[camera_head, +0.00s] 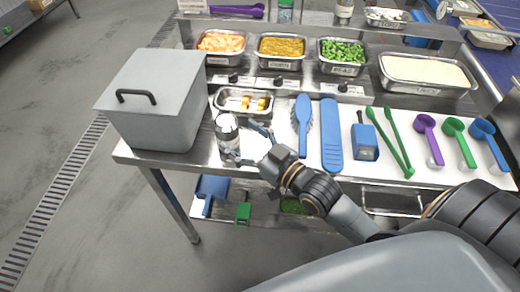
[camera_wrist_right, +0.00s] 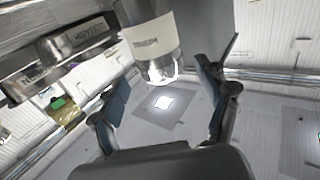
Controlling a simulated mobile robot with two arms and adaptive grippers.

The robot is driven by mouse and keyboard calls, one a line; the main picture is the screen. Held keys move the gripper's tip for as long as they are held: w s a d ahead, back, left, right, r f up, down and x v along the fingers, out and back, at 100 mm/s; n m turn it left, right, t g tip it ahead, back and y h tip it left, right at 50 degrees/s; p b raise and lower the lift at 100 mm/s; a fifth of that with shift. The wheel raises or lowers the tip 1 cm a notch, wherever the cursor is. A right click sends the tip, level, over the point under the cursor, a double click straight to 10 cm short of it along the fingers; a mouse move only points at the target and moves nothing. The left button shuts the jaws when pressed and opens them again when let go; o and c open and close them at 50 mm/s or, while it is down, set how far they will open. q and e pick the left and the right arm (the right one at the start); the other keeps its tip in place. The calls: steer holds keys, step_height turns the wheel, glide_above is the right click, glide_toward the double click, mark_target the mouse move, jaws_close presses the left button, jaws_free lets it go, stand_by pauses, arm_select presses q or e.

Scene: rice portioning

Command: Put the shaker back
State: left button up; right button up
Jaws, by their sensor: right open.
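The shaker (camera_head: 227,135), a clear and metallic cylinder with a white label, stands upright on the steel counter's front left part, right of the grey lidded box. It also shows in the right wrist view (camera_wrist_right: 150,42), with a white band and a shiny end. My right gripper (camera_head: 247,142) is just right of the shaker. In the right wrist view its two blue-padded fingers (camera_wrist_right: 168,88) are spread apart, and the shaker lies ahead between them. I see a gap beside the shaker and no clear contact. My left gripper is not in view.
The grey lidded box (camera_head: 158,100) stands close left of the shaker. A small steel tray (camera_head: 231,111) is just behind it. Blue brush (camera_head: 302,125), blue spatula (camera_head: 331,135), green tongs (camera_head: 391,140) and coloured scoops lie to the right. Food pans line the back.

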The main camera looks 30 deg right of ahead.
steer(key=v, duration=0.7)
steer(key=shift+b, duration=0.4)
